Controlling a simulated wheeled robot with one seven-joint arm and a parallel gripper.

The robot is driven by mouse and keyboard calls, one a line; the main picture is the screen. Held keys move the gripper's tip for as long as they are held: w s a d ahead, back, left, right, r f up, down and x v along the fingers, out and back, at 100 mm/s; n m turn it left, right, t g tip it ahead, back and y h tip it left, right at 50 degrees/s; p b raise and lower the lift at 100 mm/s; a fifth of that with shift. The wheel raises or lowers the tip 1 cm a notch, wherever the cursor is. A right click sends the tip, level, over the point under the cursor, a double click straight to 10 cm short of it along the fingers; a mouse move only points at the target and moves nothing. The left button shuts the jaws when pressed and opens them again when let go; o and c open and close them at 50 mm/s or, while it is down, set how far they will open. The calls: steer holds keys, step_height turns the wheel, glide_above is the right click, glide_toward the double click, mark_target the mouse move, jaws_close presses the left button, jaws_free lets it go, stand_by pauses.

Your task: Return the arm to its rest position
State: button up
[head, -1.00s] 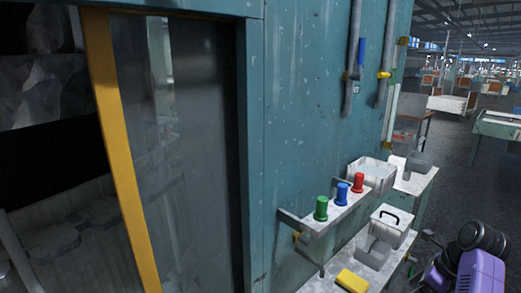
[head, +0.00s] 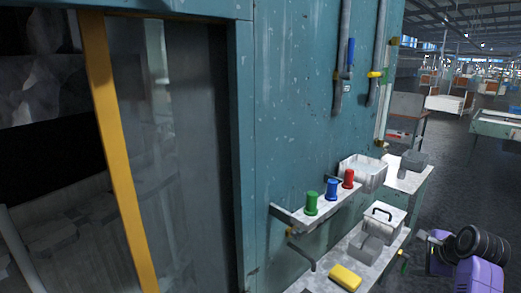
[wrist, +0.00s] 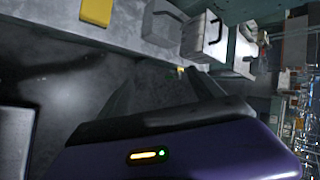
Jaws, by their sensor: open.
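My arm (head: 480,274) shows at the bottom right of the head view, with purple links and a black ribbed joint. It is bent, beside the right side of the bench. In the wrist view, the two dark fingers of my gripper (wrist: 166,88) stand apart with nothing between them. The purple gripper body fills the bottom of that view. In the head view the fingertips are too small to make out clearly.
A shelf holds green (head: 311,203), blue (head: 332,189) and red (head: 348,178) capped pieces. On the bench below are a yellow block (head: 345,278) and a white box (head: 383,218) with a black handle. A teal wall with pipes (head: 340,65) stands behind. Open floor (head: 450,165) lies right.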

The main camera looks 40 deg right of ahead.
steer(key=w+a+f+n+t+h+b, duration=0.15)
steer(key=a+n+t, duration=0.25)
steer(key=a+n, duration=0.7)
steer(key=a+f+n+t+h+b, duration=0.1)
steer(key=a+n+t+h+b, duration=0.15)
steer(key=a+n, duration=0.9)
steer(key=s+a+r+n+t+y+b, duration=0.15)
steer(key=s+a, duration=0.25)
steer(key=a, duration=0.7)
steer(key=s+a+n+t+y, duration=0.2)
steer(key=s+a+y, duration=0.15)
steer(key=a, duration=0.75)
steer(key=s+a+f+n+g+y+b, duration=0.1)
steer(key=s+a+f+n+y, duration=0.2)
steer(key=s+a, duration=0.5)
steer(key=shift+s+a+f+g+y+b, duration=0.4)
steer(key=shift+s+y, duration=0.3)
steer(key=shift+s, duration=0.4)
steer(key=shift+o, duration=0.4)
steer(key=shift+d+f, duration=0.1)
steer(key=shift+d, duration=0.15)
